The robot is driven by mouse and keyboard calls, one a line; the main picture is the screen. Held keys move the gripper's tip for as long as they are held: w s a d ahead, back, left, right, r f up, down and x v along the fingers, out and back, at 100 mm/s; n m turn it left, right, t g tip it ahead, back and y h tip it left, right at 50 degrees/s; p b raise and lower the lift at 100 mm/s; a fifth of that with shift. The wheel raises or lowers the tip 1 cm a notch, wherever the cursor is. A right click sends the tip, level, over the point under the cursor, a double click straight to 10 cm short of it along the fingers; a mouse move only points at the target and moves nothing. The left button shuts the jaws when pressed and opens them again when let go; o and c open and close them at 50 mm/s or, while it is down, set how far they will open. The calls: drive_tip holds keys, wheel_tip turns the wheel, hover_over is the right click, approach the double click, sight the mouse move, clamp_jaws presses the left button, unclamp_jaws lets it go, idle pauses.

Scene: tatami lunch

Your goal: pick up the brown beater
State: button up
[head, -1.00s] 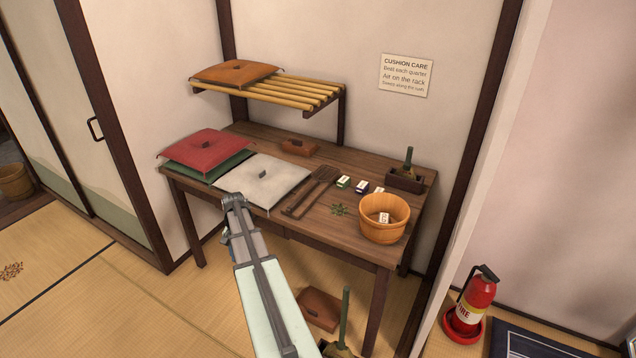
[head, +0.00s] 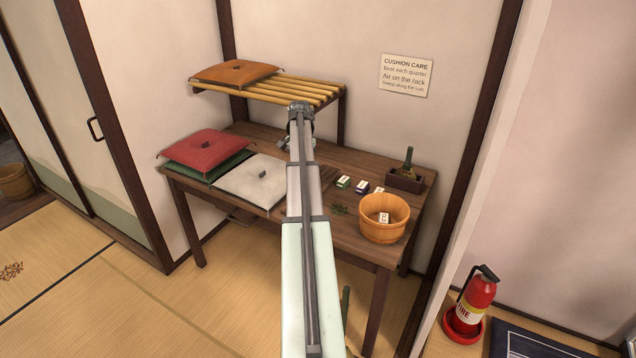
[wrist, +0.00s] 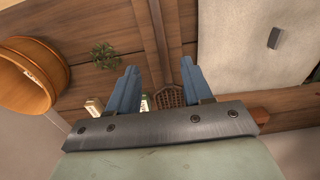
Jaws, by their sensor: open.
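The brown beater (wrist: 170,97) lies on the wooden table, its woven lattice head showing between my fingers in the wrist view. In the head view my arm covers most of it, and only a sliver of the beater (head: 327,177) shows right of the arm. My gripper (wrist: 160,68) is open and empty, pointing down above the table with one finger to each side of the beater in the picture. In the head view my gripper (head: 287,143) is partly hidden by the arm. I cannot tell its exact height above the beater.
A grey cushion (head: 250,182) lies left of the beater, with a red cushion (head: 205,150) beyond. Small boxes (head: 343,181), a green sprig (head: 339,210) and a wooden tub (head: 384,233) are right. A slatted rack (head: 300,88) is close behind the wrist.

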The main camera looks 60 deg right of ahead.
wheel_tip(320, 180, down, 12)
drive_tip(key=shift+d+f, duration=0.15)
drive_tip(key=shift+f, duration=0.1)
clamp_jaws()
idle(0.8)
